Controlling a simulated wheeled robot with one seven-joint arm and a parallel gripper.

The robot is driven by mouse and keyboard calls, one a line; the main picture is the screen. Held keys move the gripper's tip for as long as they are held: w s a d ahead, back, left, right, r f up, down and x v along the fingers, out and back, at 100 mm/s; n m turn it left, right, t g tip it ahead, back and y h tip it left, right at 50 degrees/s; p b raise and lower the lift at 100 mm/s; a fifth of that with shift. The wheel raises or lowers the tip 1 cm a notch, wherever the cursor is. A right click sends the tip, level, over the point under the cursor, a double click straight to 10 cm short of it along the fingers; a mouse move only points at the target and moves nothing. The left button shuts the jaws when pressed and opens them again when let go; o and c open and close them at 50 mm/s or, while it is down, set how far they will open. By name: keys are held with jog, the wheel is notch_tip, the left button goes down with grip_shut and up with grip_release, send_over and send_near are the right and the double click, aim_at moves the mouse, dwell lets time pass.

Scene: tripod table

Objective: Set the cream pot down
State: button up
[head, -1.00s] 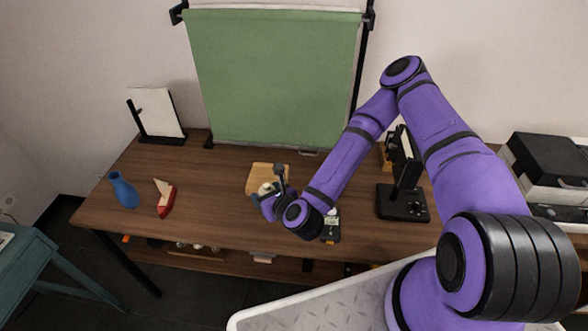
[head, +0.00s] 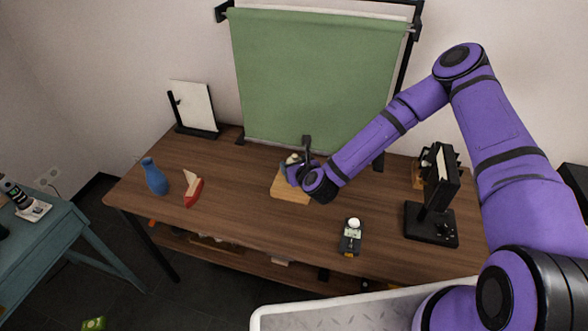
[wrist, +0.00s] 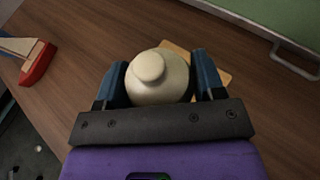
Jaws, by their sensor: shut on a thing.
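The cream pot (wrist: 160,78) is a rounded, lidded pot with a knob, seen from above between the blue fingers of my gripper (wrist: 160,85) in the wrist view. My gripper is shut on it. In the head view the pot (head: 292,159) is small and partly hidden by my gripper (head: 296,170). It is at a light wooden board (head: 291,192) on the brown table (head: 237,210). The board also shows behind the pot in the wrist view (wrist: 224,75). I cannot tell whether the pot touches the board.
A blue vase (head: 154,177) and a red-and-white toy boat (head: 193,189) stand left. A green screen (head: 315,80) rises behind. A small dark device (head: 351,236) lies front right; a black stand (head: 432,210) is farther right. Bare table lies between boat and board.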

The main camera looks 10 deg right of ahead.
jog(key=shift+w+f, duration=0.1)
jog(key=shift+w, duration=0.8)
jog(key=shift+w+f, duration=0.1)
jog(key=shift+f, duration=1.65)
jog(key=shift+f, duration=0.1)
jog(key=o, duration=1)
